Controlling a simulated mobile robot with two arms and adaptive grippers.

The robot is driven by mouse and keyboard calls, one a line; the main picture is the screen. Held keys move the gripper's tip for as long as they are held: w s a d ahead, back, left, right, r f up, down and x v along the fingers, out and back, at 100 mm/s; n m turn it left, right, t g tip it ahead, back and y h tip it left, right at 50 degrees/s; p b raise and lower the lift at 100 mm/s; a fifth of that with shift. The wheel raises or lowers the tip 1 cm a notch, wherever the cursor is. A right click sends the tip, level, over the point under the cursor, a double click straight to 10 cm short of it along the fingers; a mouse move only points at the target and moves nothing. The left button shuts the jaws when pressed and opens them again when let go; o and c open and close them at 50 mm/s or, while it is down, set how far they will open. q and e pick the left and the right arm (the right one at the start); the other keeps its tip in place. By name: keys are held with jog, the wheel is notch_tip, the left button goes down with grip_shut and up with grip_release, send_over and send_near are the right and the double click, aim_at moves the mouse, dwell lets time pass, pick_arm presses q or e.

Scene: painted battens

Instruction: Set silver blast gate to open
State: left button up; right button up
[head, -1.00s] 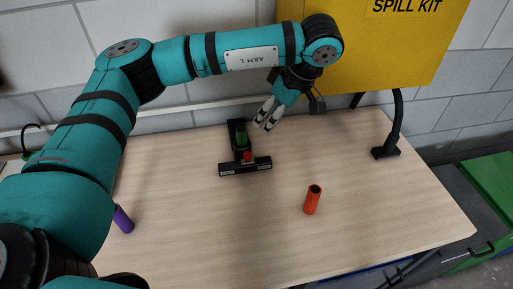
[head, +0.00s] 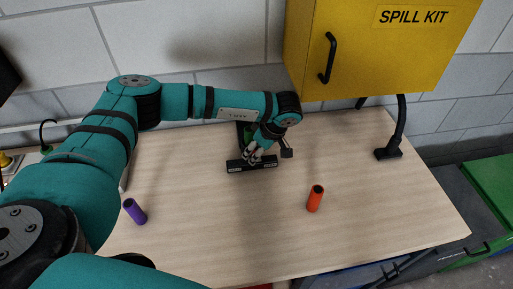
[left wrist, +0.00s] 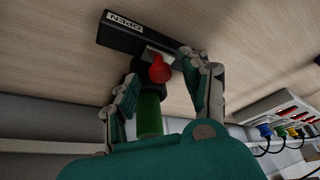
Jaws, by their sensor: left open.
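The gate fixture is a black T-shaped body; its front bar (head: 252,164) lies on the table. In the left wrist view the bar (left wrist: 135,37) carries a white OPEN label at one end. A red knob (left wrist: 160,70) stands beside the bar, with a small silvery piece next to it and a green cylinder (left wrist: 150,112) nearer the camera. My left gripper (head: 254,156) is low over the fixture. In the wrist view its open fingers (left wrist: 157,68) lie on either side of the knob; I cannot tell whether they touch it. The arm hides the knob in the head view.
A yellow spill kit cabinet (head: 400,50) hangs behind. A black stand (head: 389,152) is at the back right. The front middle table is clear.

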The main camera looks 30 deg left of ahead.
pick_arm(q)
jog(key=shift+f, duration=0.1)
jog(key=c, duration=0.8)
grip_shut()
